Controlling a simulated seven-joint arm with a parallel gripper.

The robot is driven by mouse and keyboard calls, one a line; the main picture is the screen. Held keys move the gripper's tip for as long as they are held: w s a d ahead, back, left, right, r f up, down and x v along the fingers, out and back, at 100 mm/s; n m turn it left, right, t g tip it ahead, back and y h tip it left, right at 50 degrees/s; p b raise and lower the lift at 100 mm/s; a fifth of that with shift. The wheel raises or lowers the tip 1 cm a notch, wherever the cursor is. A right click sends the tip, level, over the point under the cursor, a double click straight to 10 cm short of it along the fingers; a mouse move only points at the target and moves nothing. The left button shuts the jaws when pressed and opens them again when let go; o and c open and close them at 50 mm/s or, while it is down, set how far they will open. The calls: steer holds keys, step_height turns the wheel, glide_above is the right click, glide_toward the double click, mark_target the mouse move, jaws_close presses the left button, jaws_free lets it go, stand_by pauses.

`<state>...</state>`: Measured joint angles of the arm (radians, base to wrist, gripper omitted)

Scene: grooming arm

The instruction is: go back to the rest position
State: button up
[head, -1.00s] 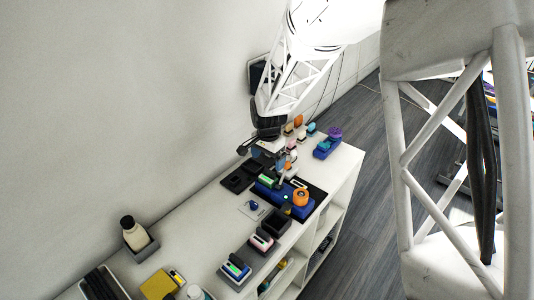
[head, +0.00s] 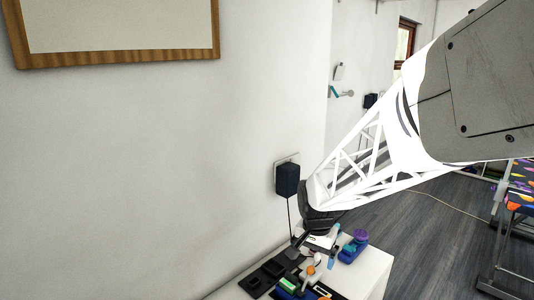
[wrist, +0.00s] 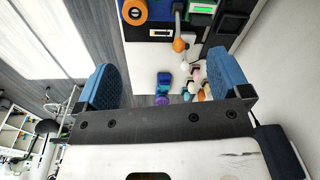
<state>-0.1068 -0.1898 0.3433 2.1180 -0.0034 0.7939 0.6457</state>
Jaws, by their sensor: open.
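My gripper (wrist: 162,62) is open in the wrist view, its two blue pads wide apart with nothing held between them. It points toward the white counter (wrist: 143,60) and the things on it. In the head view, my gripper (head: 301,243) is small and dark at the end of my white lattice arm, over the far part of the counter (head: 372,268). The fingers are partly hidden there, and their height above the counter is hard to judge.
An orange ring (wrist: 133,10), a green-screened device (wrist: 201,5), an orange bulb (wrist: 179,45) and a blue-purple item (wrist: 163,85) are on the counter. A black box (head: 287,179) is on the wall beside my arm. Grey floor (head: 440,240) lies right of the counter.

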steer(key=s+d+r+n, duration=0.2)
steer(key=s+r, duration=0.1)
steer(key=s, duration=0.5)
steer(key=s+d+r+n+t, duration=0.1)
steer(key=s+d+r+n, duration=0.1)
steer(key=s, duration=0.7)
steer(key=s+d+r+n, duration=0.2)
steer(key=s+r, duration=0.2)
steer(key=s, duration=0.5)
steer(key=shift+d+r+t, duration=0.15)
steer(key=shift+r+t, duration=0.25)
